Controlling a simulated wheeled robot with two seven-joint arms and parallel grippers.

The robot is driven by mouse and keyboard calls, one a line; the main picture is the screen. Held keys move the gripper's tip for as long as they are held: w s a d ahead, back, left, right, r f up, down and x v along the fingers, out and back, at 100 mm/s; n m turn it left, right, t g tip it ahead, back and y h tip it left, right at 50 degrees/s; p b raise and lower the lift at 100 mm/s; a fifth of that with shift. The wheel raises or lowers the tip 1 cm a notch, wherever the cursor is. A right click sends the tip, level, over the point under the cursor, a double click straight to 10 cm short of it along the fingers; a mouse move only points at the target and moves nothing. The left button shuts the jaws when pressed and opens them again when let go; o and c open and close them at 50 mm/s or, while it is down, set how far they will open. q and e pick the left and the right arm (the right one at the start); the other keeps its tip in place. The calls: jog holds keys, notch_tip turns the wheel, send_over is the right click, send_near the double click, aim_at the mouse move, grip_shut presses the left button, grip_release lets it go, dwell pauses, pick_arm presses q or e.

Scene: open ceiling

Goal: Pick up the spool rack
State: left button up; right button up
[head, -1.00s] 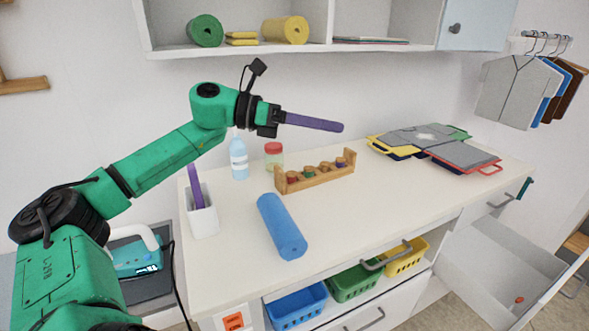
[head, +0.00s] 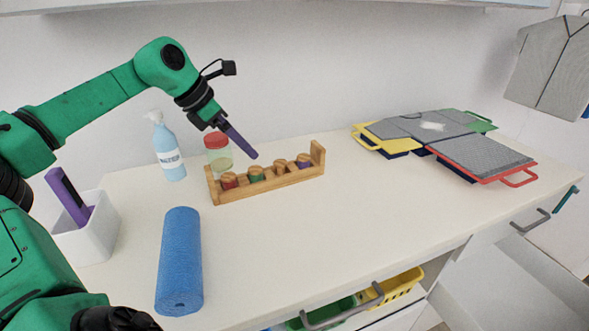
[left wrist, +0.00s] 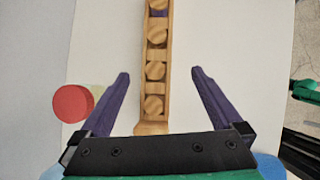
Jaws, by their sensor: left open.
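The spool rack (head: 290,180) is a long wooden tray with raised ends, holding several wooden spools with coloured thread. It stands on the white counter near the wall in the head view. My left gripper (head: 255,157) has purple fingers and hangs above and just behind the rack, pointing down. In the left wrist view the rack (left wrist: 154,128) runs lengthwise between the two open fingers (left wrist: 160,75), its near end close to the gripper's palm edge. The fingers are apart from the rack and nothing is held. My right gripper is not in view.
A jar with a red lid (head: 216,141) stands close behind the rack's left end. The counter before the rack is clear.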

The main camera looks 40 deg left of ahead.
aim_at(269, 174)
pick_arm(q)
jog(key=shift+a+f+p, duration=0.2)
jog(key=shift+f+p, duration=0.25)
jog(key=shift+f, duration=0.65)
jog(key=p+x, duration=0.1)
jog(key=x, duration=0.3)
jog(key=shift+w+p, duration=0.1)
jog(key=shift+p, duration=0.25)
jog(key=p, duration=0.1)
jog(key=w+f+p, duration=0.1)
jog(key=p, duration=0.1)
jog(key=shift+w+d, duration=0.25)
jog(key=shift+d, duration=0.1)
jog(key=shift+a+f+p, duration=0.1)
jog(key=shift+f+p, duration=0.25)
jog(key=shift+f, duration=0.15)
jog(key=shift+p+x, duration=0.9)
jog(key=shift+p, duration=0.2)
jog(key=x, duration=0.3)
jog(key=shift+w+p, duration=0.2)
jog(key=shift+p, duration=0.15)
jog(key=shift+f, duration=0.2)
jog(key=shift+c, duration=0.6)
jog(key=c, duration=1.4)
